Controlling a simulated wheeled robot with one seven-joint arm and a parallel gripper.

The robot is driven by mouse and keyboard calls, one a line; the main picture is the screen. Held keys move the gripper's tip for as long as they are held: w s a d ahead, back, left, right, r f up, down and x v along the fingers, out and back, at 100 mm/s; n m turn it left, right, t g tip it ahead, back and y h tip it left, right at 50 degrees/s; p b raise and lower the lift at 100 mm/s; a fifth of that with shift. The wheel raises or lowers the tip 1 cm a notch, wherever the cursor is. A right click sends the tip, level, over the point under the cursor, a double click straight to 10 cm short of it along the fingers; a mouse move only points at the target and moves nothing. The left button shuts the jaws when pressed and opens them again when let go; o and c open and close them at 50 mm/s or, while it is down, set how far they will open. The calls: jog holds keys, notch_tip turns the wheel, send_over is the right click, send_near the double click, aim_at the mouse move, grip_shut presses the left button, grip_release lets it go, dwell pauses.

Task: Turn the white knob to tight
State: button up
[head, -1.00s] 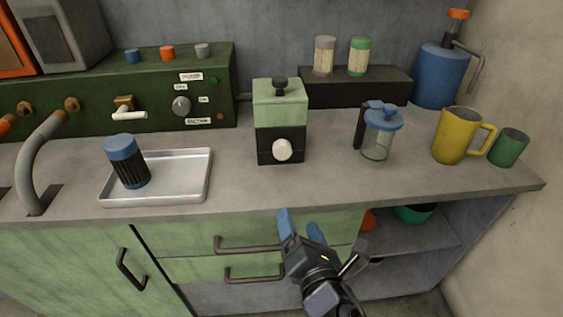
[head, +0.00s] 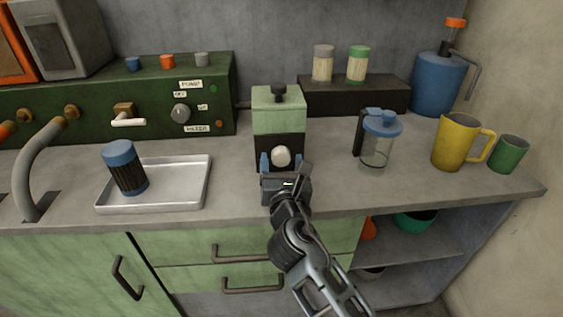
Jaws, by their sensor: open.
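The white knob (head: 281,156) is round and sits low on the black front of a small green and black box (head: 278,108) on the counter. My gripper (head: 282,163) is directly in front of the box in the head view, with its jaws open. One blue finger stands left of the knob and the other finger is to its right. The knob shows between them; I cannot tell whether either finger touches it. The knob's lower edge is close to the gripper body. No marking for tight can be read on the box.
A metal tray (head: 197,190) holding a blue-capped black cylinder (head: 126,168) stands left. A clear jug with a blue lid (head: 378,145), a yellow mug (head: 456,142) and a green cup (head: 509,154) stand right. A green control panel (head: 75,98) is behind left.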

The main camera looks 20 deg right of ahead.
jog(key=shift+w+d, duration=0.15)
jog(key=shift+w, duration=0.25)
jog(key=shift+c, duration=0.3)
jog(key=c, duration=1)
